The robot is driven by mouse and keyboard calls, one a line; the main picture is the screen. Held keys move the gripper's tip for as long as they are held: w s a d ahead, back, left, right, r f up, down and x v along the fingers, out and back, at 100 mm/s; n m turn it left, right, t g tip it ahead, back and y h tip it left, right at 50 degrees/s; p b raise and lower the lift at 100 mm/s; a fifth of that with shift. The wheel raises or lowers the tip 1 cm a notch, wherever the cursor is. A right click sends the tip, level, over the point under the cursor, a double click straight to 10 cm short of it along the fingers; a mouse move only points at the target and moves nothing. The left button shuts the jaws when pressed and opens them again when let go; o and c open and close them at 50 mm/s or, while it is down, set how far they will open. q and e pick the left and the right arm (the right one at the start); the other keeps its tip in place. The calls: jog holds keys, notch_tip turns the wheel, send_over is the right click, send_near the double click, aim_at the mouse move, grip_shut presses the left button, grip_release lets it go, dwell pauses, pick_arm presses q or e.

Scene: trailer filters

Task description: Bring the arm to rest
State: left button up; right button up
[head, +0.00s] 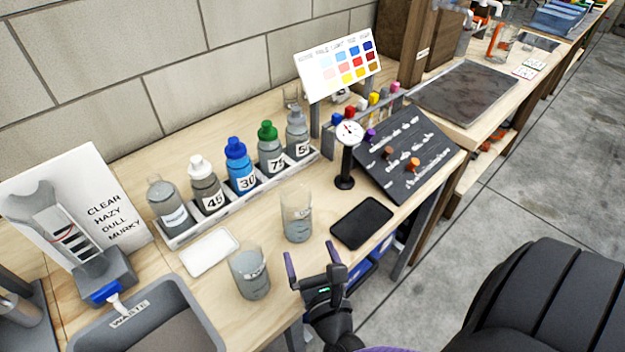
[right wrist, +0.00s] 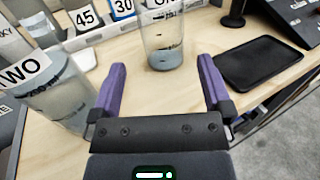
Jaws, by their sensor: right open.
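My right gripper (head: 312,262) is open and empty at the front edge of the wooden bench (head: 375,185). Its purple fingers (right wrist: 160,85) are spread wide in the right wrist view, with bare bench top between them. A clear beaker (head: 297,215) with some grey liquid stands beyond the fingertips, apart from them, and shows in the right wrist view (right wrist: 162,45). A second beaker (head: 250,272), labelled TWO in the right wrist view (right wrist: 52,95), stands to the left of the gripper. My left gripper is not in view.
A black tray (head: 362,222) lies right of the beakers, a white pad (head: 209,252) left. A rack (head: 235,200) of several bottles stands behind. A gauge (head: 347,150) and dark sloped board (head: 408,155) stand back right. A grey waste bin (head: 150,320) is front left.

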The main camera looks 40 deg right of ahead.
jog(key=shift+s+a, duration=0.15)
jog(key=shift+s, duration=0.3)
